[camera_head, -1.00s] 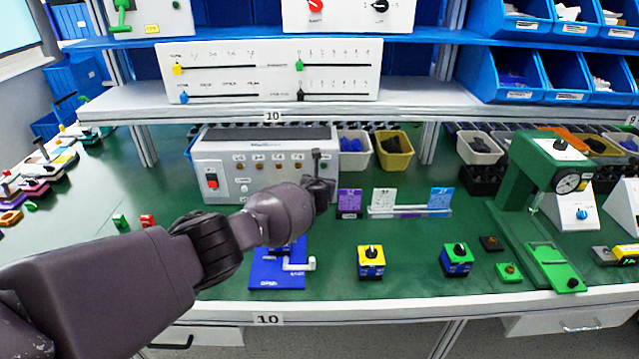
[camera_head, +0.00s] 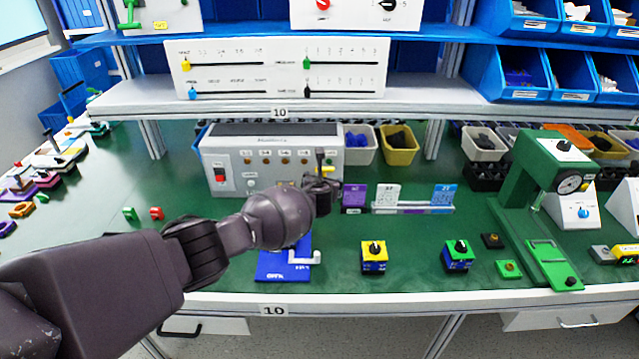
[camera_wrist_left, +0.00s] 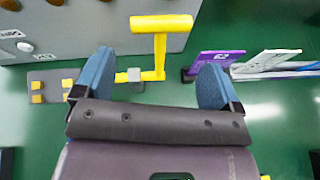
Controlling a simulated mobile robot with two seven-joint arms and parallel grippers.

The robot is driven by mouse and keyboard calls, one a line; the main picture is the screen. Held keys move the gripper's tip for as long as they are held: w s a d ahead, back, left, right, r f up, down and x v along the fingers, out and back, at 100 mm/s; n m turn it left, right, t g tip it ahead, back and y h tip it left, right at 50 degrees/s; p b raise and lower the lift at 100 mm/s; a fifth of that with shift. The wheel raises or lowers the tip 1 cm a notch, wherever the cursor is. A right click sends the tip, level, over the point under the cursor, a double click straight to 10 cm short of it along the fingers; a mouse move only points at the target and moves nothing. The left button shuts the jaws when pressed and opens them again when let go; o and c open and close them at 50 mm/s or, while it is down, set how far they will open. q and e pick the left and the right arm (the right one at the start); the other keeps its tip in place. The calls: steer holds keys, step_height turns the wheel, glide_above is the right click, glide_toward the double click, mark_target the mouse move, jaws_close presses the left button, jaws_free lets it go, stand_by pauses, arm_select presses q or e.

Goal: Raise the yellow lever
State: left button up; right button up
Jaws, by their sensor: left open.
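The yellow lever (camera_wrist_left: 160,50) has a T-shaped top bar and shows in the left wrist view, with its stem rising from a grey and yellow mount. In the head view a small yellow part of it (camera_head: 328,168) shows beside my left gripper (camera_head: 322,178), in front of the grey control box. The left gripper (camera_wrist_left: 156,78) is open, with its blue fingers on either side of the lever's stem and apart from it. The arm hides most of the mount in the head view. My right gripper is not in view.
The grey control box (camera_head: 238,160) stands behind the gripper. A purple card (camera_head: 355,196) stands close to its right. A blue base with a white lever (camera_head: 284,264) lies in front, partly under the arm.

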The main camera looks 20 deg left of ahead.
arm_select(q)
steer(key=p+v, duration=0.1)
steer(key=v, duration=0.6)
steer(key=shift+s+p, duration=0.3)
stand_by(0.5)
